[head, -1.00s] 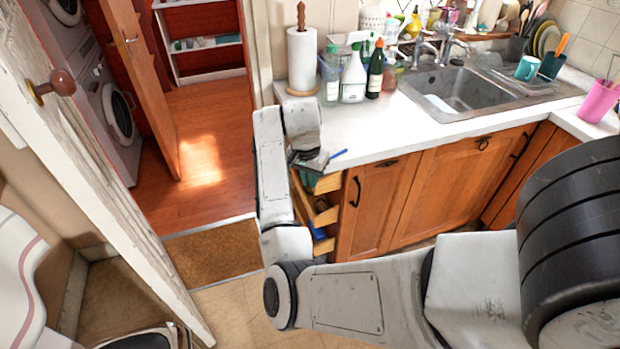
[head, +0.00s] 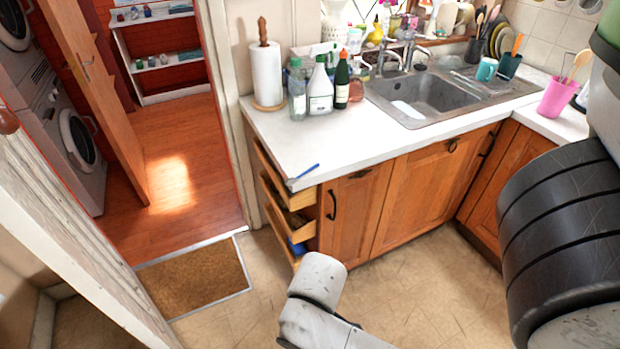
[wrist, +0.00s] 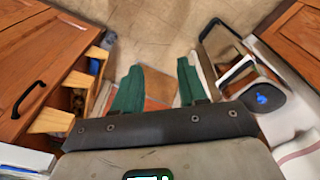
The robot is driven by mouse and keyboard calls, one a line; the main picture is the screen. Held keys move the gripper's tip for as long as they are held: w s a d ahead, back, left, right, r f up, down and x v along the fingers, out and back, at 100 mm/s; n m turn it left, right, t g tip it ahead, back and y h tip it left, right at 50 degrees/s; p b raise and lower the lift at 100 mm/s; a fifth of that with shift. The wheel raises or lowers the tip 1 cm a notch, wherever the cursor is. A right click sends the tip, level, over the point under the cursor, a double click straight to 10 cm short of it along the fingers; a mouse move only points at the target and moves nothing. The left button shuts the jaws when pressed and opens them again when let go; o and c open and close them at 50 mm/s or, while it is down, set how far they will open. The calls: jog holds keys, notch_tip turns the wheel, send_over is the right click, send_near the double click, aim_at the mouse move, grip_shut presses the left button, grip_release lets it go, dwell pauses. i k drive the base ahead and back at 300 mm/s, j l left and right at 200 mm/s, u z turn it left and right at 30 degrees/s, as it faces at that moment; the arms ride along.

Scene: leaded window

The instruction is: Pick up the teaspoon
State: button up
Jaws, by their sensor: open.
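I cannot make out a teaspoon for certain in either view. A thin blue-handled item (head: 303,173) lies on the counter's front left corner, above the open drawers; it is too small to tell what it is. The open drawers (head: 298,222) hold things that I cannot make out, one of them blue; the drawers also show at the left of the wrist view (wrist: 52,121). My gripper (wrist: 158,84) has two green fingers spread apart with nothing between them, over the floor to the right of the drawers. The gripper is outside the head view.
The white counter (head: 350,144) has bottles (head: 320,90), a paper towel roll (head: 266,75) and a sink (head: 425,95). A pink cup (head: 556,98) holds utensils at the right. A doormat (head: 195,278) and open door (head: 95,95) are at the left. The tiled floor (head: 415,275) is clear.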

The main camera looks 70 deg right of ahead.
aim_at(316, 164)
jog(key=z, duration=1.8)
jog(key=j, duration=0.1)
